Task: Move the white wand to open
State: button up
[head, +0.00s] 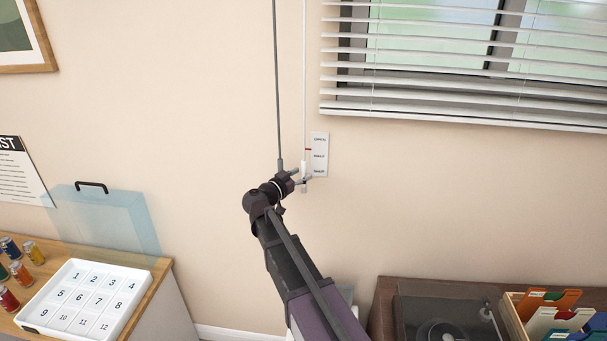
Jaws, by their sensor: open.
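The white wand (304,110) hangs straight down on the wall, left of the window blind. Its thicker white lower end (304,168) is beside a small white label plate (320,154) with three lines of small text, seemingly open, half and shut from top to bottom. A small red mark (308,149) shows by the wand between the upper two lines. My gripper (304,181) is open at the wand's lower end, level with the lowest line. The fingers overlap the wand in the picture; I cannot tell whether they touch it.
A grey rod (277,80) hangs left of the wand, its lower end close behind my wrist. The blind (450,110) has open slats. A counter with a numbered white tray (84,300) is lower left; a turntable (440,318) and file box (515,318) are lower right.

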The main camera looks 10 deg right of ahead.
jog(key=v, duration=1)
jog(key=shift+s+a, duration=0.2)
jog(key=shift+s, duration=0.05)
jog(key=shift+d, duration=0.1)
jog(key=s+d+f+n+g+y+b, duration=0.25)
jog(key=s+d+f, duration=0.2)
jog(key=f, duration=0.35)
jog(key=s+d+f+n+g+y+b, duration=0.1)
jog(key=s+d+f+g+y, duration=0.1)
jog(key=s+d+f+g, duration=0.35)
jog(key=s+f+n+g+y+b, duration=0.3)
jog(key=s+f+n+y+b, duration=0.1)
jog(key=s+f+n+y, duration=0.3)
jog(key=s+f+y, duration=0.2)
jog(key=s+f, duration=0.2)
jog(key=f, duration=0.1)
jog(key=shift+s+f+y, duration=0.3)
jog(key=shift+f+y, duration=0.05)
